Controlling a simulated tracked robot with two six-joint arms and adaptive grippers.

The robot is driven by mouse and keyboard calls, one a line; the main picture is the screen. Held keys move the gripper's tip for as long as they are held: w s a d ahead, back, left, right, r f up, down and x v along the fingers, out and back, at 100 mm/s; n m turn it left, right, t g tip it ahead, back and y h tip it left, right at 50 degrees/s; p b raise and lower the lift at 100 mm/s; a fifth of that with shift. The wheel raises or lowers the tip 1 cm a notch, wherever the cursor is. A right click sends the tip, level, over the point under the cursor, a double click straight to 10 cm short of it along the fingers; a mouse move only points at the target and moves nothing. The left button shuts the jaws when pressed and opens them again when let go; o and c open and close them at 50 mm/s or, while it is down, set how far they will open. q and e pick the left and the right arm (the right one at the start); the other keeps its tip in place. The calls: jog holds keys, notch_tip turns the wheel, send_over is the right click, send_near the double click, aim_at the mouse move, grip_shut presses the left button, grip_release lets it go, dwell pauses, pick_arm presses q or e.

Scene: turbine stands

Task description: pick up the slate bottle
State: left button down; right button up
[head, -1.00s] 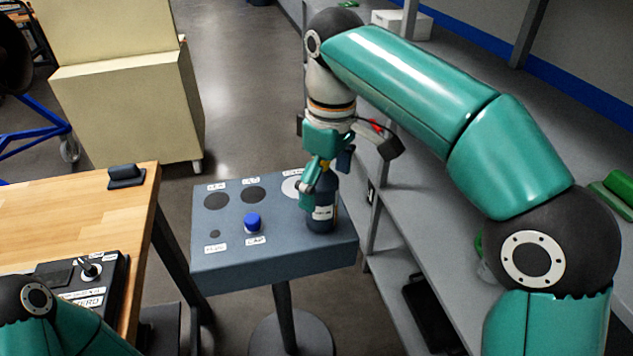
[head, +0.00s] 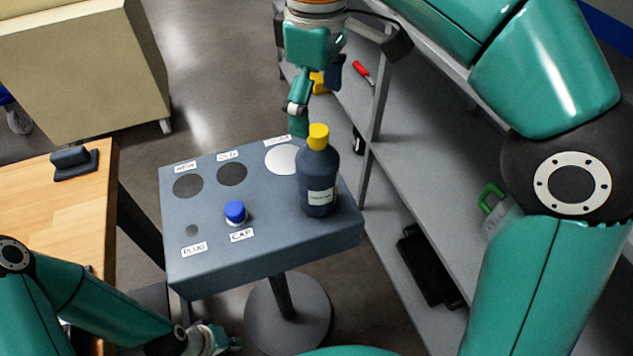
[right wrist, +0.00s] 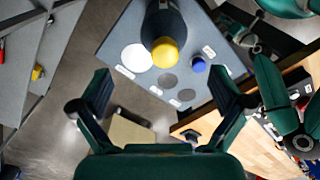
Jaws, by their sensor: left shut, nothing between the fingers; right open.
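The slate bottle (head: 319,182) has a yellow cap and stands upright on the right part of the grey stand top (head: 270,245), in front of a white disc. It also shows in the right wrist view (right wrist: 161,22), ahead of the fingers. My right gripper (head: 298,115) is just behind and left of the bottle in the head view. In the right wrist view its two fingers (right wrist: 165,85) are spread wide with nothing between them. My left gripper (head: 222,340) is at the bottom edge of the head view, low in front of the stand, mostly cut off; it is shut and empty.
A blue cap (head: 235,211) stands beside the CAP label on the stand. Dark discs and labels mark the top. A wooden bench (head: 88,205) lies left, grey shelves (head: 420,190) right, and a cream cabinet (head: 85,70) at the back left.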

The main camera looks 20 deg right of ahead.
aim_at(316, 126)
notch_tip(316, 126, down, 5)
jog(key=shift+r+b, duration=0.15)
jog(key=shift+b, duration=0.35)
jog(key=f, duration=0.3)
jog(key=f+b, duration=0.1)
jog(key=shift+s+f, duration=0.35)
jog(key=shift+f, duration=0.5)
jog(key=shift+a, duration=0.1)
jog(key=c, duration=1.5)
